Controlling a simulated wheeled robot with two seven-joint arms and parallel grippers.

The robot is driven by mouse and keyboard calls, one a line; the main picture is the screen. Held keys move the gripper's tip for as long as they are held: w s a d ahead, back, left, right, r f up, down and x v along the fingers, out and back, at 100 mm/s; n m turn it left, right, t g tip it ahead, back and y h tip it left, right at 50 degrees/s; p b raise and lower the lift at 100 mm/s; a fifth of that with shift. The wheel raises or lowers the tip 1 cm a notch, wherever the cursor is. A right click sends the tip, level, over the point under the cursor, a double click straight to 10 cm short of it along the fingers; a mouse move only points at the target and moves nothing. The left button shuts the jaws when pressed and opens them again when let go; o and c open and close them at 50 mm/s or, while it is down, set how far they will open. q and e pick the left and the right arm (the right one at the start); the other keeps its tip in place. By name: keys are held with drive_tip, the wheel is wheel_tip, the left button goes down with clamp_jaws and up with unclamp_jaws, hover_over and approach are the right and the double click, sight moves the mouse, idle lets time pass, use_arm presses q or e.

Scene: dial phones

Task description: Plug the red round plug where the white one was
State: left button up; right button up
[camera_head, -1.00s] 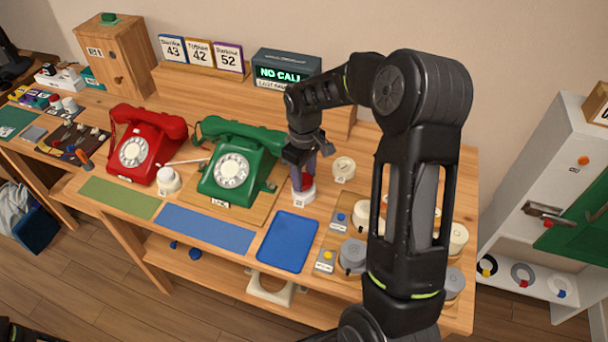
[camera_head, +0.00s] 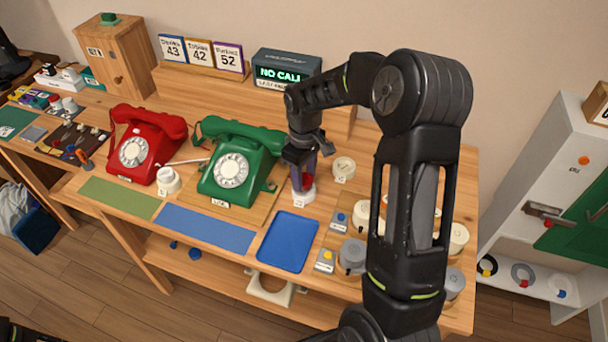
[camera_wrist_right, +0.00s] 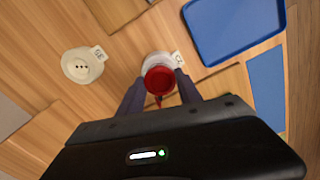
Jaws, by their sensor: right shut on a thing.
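My right gripper (camera_head: 303,172) is shut on the red round plug (camera_wrist_right: 158,80), fingers on both sides of it. The plug is at a white round socket (camera_wrist_right: 152,60) right of the green telephone (camera_head: 232,170). The same socket (camera_head: 304,197) shows under the gripper in the head view. I cannot tell whether the plug is fully seated. A second white socket (camera_head: 344,166), to the right, is empty; its holes show in the right wrist view (camera_wrist_right: 82,66). Another white socket (camera_head: 168,180) stands between the red telephone (camera_head: 146,145) and the green one. My left gripper is out of view.
A blue tray (camera_head: 288,242) lies in front of the gripper, with a blue mat (camera_head: 205,230) to its left. Grey and white round containers (camera_head: 352,256) stand to the right, partly behind my arm. A display box (camera_head: 286,68) and number cards stand at the back.

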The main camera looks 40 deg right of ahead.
drive_tip(key=shift+f+b, duration=0.55)
drive_tip(key=shift+f, duration=0.15)
idle(0.4)
drive_tip(key=o, duration=1.3)
drive_tip(key=shift+c, duration=0.2)
drive_tip(key=shift+r, duration=0.2)
wheel_tip(320, 180, up, 8)
drive_tip(key=shift+f+b, duration=0.25)
drive_tip(key=shift+b, duration=0.15)
